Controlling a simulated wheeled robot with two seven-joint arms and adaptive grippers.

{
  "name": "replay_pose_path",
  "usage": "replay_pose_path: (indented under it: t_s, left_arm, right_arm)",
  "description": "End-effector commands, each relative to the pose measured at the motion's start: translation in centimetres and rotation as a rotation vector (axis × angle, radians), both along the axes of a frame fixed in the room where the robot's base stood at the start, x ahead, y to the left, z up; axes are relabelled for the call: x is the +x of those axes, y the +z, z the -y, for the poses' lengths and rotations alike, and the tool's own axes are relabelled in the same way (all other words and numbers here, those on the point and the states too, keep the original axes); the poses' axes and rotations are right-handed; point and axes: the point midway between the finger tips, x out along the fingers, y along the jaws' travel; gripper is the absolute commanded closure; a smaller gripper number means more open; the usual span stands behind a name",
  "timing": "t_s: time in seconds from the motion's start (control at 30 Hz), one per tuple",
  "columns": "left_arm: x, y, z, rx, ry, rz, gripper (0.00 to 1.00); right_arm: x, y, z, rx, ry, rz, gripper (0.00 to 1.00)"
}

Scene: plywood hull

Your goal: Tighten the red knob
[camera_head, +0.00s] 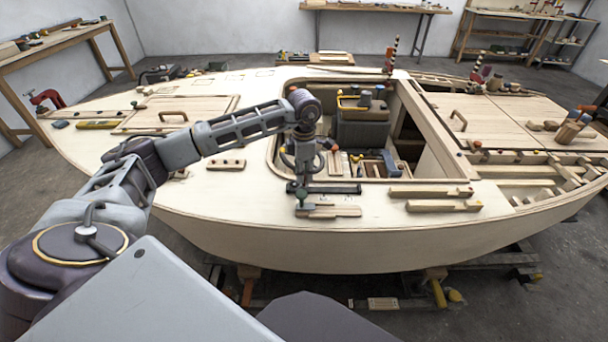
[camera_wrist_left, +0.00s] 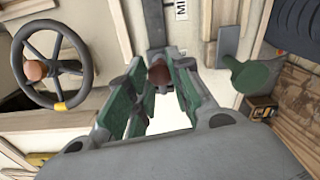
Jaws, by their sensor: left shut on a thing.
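The red knob (camera_wrist_left: 159,75) shows dark red-brown in the left wrist view, between the two green-padded fingers of my left gripper (camera_wrist_left: 157,88). The fingers are shut on it, one on each side. In the head view my left gripper (camera_head: 302,190) points down at a dark bar (camera_head: 335,188) near the front edge of the cockpit opening. The knob cannot be made out there. My right gripper is not in view.
The left wrist view shows a dark steering wheel (camera_wrist_left: 52,68) on the left and a green handle (camera_wrist_left: 250,75) on the right. The plywood hull (camera_head: 390,232) has wooden blocks (camera_head: 430,191) right of my gripper. A grey box (camera_head: 361,128) stands in the cockpit.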

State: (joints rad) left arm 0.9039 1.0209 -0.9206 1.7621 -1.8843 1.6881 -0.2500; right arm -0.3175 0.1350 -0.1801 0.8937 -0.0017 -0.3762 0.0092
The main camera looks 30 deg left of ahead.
Motion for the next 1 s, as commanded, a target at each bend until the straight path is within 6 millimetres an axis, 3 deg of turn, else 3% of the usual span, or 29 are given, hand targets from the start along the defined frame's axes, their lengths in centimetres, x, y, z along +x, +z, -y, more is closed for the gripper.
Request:
replay_pose_path:
  t_s: [0.3,0.73,1.0]
  left_arm:
    - [0.1,0.0,0.0,0.000,-0.255,0.004,1.00]
    - [0.1,0.1,-0.1,0.002,-0.603,0.005,1.00]
    - [0.1,0.1,-0.1,0.002,-0.822,0.005,1.00]
  right_arm:
    - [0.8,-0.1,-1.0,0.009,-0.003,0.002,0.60]
    - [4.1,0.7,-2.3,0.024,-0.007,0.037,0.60]
    - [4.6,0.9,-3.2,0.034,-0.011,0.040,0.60]
